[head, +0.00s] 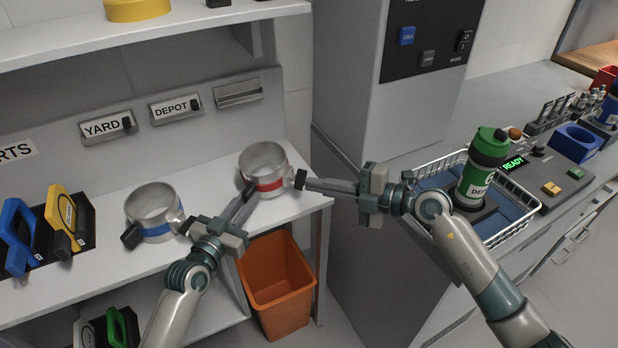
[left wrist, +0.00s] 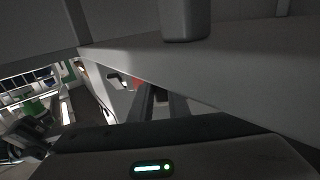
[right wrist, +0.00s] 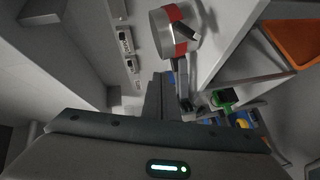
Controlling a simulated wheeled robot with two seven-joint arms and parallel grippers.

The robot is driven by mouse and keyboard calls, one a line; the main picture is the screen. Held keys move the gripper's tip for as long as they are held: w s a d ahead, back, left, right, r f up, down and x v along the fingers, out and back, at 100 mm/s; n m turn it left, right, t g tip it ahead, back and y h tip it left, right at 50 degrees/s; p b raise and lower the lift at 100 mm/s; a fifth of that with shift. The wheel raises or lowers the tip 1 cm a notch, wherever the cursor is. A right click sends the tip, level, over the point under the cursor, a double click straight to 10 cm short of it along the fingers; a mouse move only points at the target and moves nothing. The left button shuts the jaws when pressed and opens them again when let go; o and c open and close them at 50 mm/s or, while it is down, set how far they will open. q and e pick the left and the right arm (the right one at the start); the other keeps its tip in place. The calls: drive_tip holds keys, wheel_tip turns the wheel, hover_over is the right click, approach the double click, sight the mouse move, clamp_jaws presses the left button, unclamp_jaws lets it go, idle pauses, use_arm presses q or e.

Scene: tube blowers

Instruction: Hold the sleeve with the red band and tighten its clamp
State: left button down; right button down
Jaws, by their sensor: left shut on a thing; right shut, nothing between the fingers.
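The sleeve with the red band (head: 264,168) is a short grey metal ring upright near the right end of the white shelf. It also shows in the right wrist view (right wrist: 165,38). My left gripper (head: 247,194) is shut on its left side; the exact contact is hard to see. The sleeve's clamp has a dark lever (head: 299,179) on its right side. My right gripper (head: 308,184) is shut and empty, its tips close beside or touching that lever; I cannot tell which. In the left wrist view only a little red shows beyond the fingers.
A sleeve with a blue band (head: 155,212) stands to the left on the shelf. An orange bin (head: 277,285) is below the shelf's right end. A grey cabinet (head: 375,110) stands behind my right arm. A wire basket (head: 512,228) and green bottle (head: 484,170) are at right.

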drive_tip(key=d+m, duration=0.1)
drive_tip(key=m, duration=0.1)
drive_tip(key=s+d+m+t, duration=0.1)
drive_tip(key=d+m, duration=0.1)
drive_tip(key=s+d+m+t+h, duration=0.1)
drive_tip(key=shift+d+f+m, duration=0.2)
drive_tip(key=shift+f+m, duration=0.05)
drive_tip(key=shift+m, duration=0.15)
approach(290, 171)
drive_tip(key=shift+x, duration=2.1)
drive_tip(key=shift+s, duration=0.1)
